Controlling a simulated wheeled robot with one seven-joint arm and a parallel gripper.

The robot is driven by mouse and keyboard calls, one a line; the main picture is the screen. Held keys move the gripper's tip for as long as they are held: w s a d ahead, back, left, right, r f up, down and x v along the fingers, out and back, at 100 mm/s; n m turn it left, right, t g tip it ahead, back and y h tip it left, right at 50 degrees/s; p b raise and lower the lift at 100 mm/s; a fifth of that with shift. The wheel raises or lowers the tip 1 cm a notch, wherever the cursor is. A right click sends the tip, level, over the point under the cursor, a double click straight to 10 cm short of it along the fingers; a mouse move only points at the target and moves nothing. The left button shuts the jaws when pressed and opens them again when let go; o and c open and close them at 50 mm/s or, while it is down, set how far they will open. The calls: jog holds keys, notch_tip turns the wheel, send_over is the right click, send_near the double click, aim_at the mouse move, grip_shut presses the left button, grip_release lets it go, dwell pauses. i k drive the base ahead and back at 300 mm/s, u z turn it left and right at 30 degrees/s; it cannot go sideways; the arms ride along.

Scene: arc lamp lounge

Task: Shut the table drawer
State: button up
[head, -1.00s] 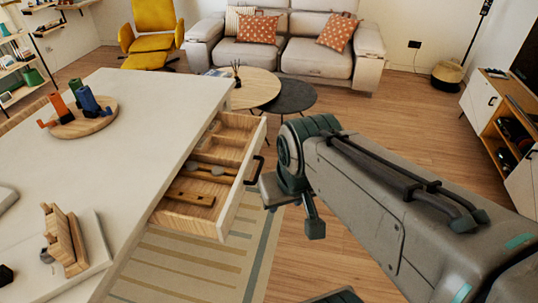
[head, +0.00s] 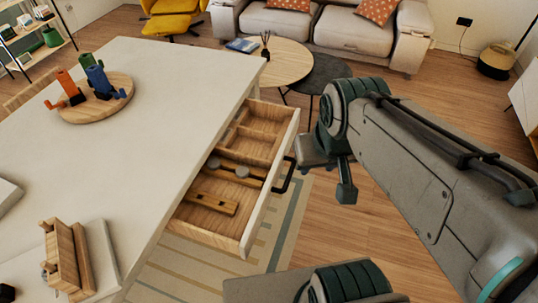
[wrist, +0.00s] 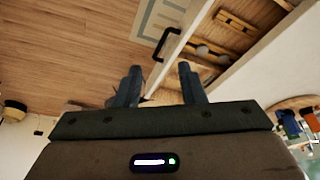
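The table drawer (head: 262,205) is pulled well out of the white table (head: 150,170). It has a white front with a black bar handle (head: 284,176) and a wooden inside with compartments. A wooden bar (head: 210,203) and small grey round things lie in it. My gripper (wrist: 160,84) is open and empty. Its two fingers stand apart in the wrist view, with the handle (wrist: 166,46) beyond their tips. In the head view my gripper is just right of the handle, outside the drawer front; I see no clear contact.
A round wooden tray (head: 75,112) with colourful figures and a wooden holder (head: 66,258) stand on the tabletop. Round coffee tables (head: 285,62) and a sofa (head: 340,38) are beyond. A striped rug (head: 283,245) lies below the drawer. Wooden floor right of the drawer is open.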

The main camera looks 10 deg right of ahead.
aim_at(220, 210)
jog(key=u, duration=0.05)
jog(key=i, duration=0.1)
jog(key=u, duration=0.05)
jog(key=k, duration=1.1)
jog(key=z, duration=0.65)
jog(key=i, duration=0.6)
jog(key=u, duration=0.3)
